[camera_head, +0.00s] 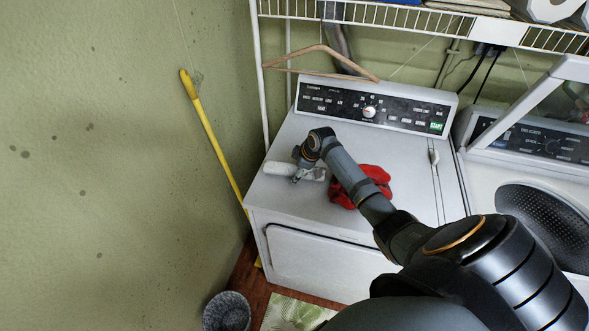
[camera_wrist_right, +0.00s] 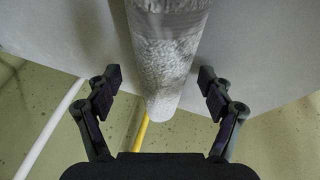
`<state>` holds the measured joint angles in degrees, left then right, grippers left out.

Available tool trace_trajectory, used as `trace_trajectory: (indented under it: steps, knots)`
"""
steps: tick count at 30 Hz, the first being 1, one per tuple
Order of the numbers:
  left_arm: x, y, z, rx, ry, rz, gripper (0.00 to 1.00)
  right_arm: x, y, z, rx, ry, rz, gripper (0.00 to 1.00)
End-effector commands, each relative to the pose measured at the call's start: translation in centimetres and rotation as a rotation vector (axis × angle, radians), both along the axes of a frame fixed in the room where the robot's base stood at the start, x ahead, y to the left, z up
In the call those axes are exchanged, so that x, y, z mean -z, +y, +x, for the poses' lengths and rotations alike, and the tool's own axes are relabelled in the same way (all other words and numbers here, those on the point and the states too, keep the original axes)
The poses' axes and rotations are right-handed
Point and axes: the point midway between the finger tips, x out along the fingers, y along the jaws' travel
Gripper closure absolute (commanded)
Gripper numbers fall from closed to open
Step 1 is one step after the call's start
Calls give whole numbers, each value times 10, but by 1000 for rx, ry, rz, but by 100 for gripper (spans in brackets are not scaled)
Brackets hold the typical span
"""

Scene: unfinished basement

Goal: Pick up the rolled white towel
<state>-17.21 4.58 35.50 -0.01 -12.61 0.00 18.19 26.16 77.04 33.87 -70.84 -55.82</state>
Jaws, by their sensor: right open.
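The rolled white towel (camera_head: 280,169) lies on the left part of the white machine's top (camera_head: 290,140). In the right wrist view the towel (camera_wrist_right: 165,60) runs down from the top edge between my fingers, and its near end shows. My right gripper (camera_head: 298,176) is at the towel's right part in the head view. In the wrist view the right gripper (camera_wrist_right: 160,80) is open, with one finger on each side of the towel and a gap on both sides. The gripper hides part of the towel in the head view. My left gripper is not in view.
A red cloth (camera_head: 372,184) lies on the machine top, partly behind my right arm. The control panel (camera_head: 370,108) rises at the back, with a wooden hanger (camera_head: 320,62) above it. A yellow pole (camera_head: 212,130) leans at the left wall. A second machine (camera_head: 540,190) stands right.

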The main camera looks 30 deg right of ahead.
Motion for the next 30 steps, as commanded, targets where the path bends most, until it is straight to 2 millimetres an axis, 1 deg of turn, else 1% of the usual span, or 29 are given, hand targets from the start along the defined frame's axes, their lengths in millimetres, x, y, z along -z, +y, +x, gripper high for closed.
trace_trajectory:
  steps: [1,2,12,15,22,25,28,30]
  knots:
    - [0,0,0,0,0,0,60,0,0,0,0,0,0,19]
    - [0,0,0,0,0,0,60,0,0,0,0,0,0,22]
    - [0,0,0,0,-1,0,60,0,0,-1,1,2,0,68]
    - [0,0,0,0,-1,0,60,0,0,-1,1,2,0,80]
    - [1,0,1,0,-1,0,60,0,0,0,1,2,0,81]
    - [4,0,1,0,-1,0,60,-4,-1,0,0,-1,-1,81]
    - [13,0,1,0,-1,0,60,-13,-1,0,-1,-3,-2,81]
    - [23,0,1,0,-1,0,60,-25,-1,1,-2,-6,-4,81]
